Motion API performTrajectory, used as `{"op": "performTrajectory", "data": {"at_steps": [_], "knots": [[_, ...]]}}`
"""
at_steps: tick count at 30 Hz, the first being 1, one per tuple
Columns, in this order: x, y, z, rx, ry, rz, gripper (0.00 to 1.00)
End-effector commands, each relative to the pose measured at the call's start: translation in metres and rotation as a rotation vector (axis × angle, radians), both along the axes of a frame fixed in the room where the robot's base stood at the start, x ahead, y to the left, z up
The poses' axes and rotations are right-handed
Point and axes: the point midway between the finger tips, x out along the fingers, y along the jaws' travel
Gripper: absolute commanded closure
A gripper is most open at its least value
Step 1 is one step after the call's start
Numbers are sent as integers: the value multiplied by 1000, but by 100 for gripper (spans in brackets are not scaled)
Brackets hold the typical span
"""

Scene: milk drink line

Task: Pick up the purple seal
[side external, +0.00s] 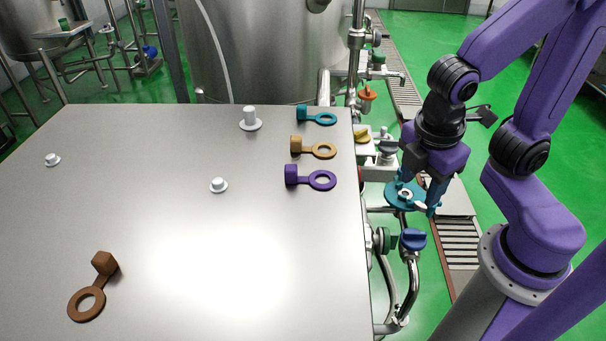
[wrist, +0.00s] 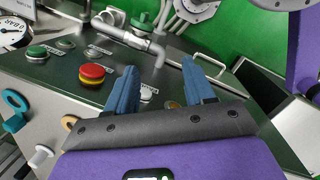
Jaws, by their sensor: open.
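The purple seal (side external: 322,181) lies flat near the right edge of the metal table in the side view. It is a ring with a short tab and a square block (side external: 291,174) at its left end. My gripper (side external: 418,196) is off the table's right side, to the right of the seal and apart from it. In the wrist view its two blue fingers (wrist: 158,85) are spread with nothing held between them. I cannot make out the purple seal in the wrist view.
Tan (side external: 319,151) and teal (side external: 322,119) seals lie behind the purple one. A brown seal (side external: 87,303) lies front left on the table (side external: 130,200). White pegs (side external: 218,185) stand apart. Valves and pipes (side external: 408,272) line the table's right side. The wrist view shows a red-yellow button (wrist: 92,73).

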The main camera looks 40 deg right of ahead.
Motion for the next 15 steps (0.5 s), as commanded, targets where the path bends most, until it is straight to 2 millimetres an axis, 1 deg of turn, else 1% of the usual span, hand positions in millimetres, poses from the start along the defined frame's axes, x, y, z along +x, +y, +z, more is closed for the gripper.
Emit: {"op": "performTrajectory", "data": {"at_steps": [1,6,11,15], "knots": [[9,11,1,-53,-7,65,47],[34,41,8,-218,-36,253,47],[52,70,15,-359,-63,395,47],[63,101,23,-487,-91,517,47]]}}
